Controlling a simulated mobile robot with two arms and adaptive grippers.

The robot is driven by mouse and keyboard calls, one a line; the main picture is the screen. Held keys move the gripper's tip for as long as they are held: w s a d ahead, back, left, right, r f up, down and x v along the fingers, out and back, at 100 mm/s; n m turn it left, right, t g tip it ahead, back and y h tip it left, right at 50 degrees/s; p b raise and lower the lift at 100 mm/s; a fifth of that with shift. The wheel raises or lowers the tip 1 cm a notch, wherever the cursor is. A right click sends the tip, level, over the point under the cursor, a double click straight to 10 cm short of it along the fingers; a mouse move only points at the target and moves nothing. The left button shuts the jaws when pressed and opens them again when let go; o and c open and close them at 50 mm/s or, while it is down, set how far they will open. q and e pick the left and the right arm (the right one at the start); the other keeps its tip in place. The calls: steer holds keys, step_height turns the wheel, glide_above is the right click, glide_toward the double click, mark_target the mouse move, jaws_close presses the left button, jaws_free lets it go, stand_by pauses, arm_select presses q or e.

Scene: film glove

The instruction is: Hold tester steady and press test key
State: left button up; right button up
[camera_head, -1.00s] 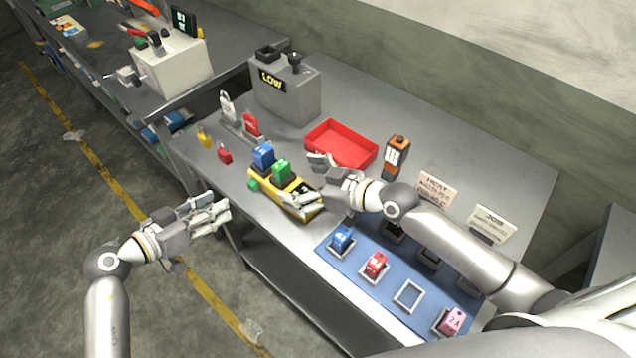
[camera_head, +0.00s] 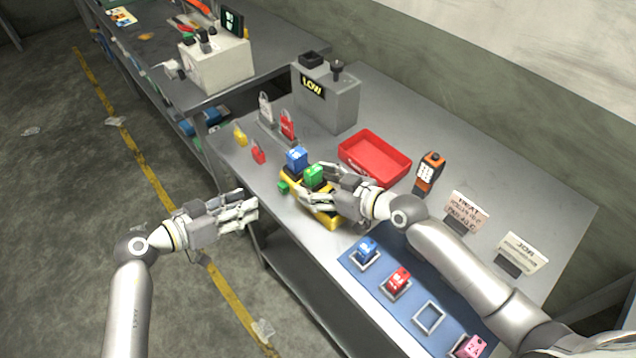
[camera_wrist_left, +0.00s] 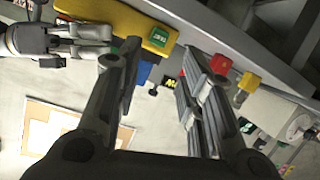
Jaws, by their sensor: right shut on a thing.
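A red tray (camera_head: 375,158) lies behind the tester. A blue mat (camera_head: 400,290) with blocks lies at the front right. A grey box marked LOW (camera_head: 327,95) stands behind.

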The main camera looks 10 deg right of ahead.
steer(key=c, duration=0.6)
arm_select(q)
jaws_close()
arm_select(e)
steer(key=shift+o, duration=0.2)
steer(key=shift+f, duration=0.1)
steer(key=shift+s+f, duration=0.1)
stand_by(0.5)
